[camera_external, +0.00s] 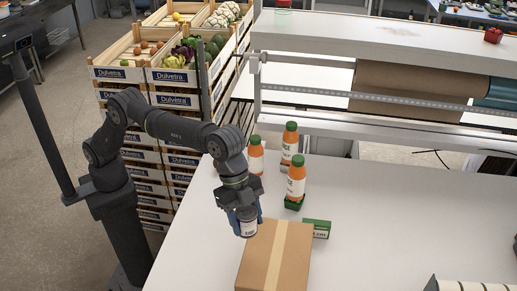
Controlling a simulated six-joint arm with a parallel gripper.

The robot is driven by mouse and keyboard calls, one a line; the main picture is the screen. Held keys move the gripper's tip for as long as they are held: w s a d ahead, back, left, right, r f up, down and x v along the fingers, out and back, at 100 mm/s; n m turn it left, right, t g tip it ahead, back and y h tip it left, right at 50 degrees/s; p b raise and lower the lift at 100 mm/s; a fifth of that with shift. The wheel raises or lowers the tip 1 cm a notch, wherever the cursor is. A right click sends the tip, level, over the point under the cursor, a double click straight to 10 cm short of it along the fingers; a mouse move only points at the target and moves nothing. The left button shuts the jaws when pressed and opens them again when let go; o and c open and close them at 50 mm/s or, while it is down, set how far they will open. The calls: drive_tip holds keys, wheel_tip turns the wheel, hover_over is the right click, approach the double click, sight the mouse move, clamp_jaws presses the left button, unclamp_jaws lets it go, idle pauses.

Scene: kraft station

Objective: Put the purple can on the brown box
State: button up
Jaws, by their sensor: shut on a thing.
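My gripper (246,217) is shut on a can (248,229), which hangs from it just above the rear left corner of the brown box. The can shows a pale label; its purple parts are hard to make out at this size, and its upper part is hidden by the gripper. The brown box (293,265) is a closed carton with a lighter tape strip, on the white table at the front. Its top is bare. I cannot tell whether the can touches the box.
Orange bottles with green caps (296,182) stand behind the box. A small green-and-white block (319,228) lies close behind the box's right corner. A kraft paper roll (405,92) is on the rack behind. Produce crates (172,77) are stacked at the left.

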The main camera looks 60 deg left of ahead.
drive_tip(key=w+f, duration=0.1)
drive_tip(key=w, duration=0.1)
drive_tip(key=shift+w+d+f, duration=0.3)
drive_tip(key=shift+w+f, duration=0.05)
drive_tip(key=shift+f, duration=1.95)
drive_tip(key=shift+f, duration=0.1)
drive_tip(key=o, duration=1.1)
drive_tip(key=shift+c, duration=0.2)
drive_tip(key=v, duration=1.2)
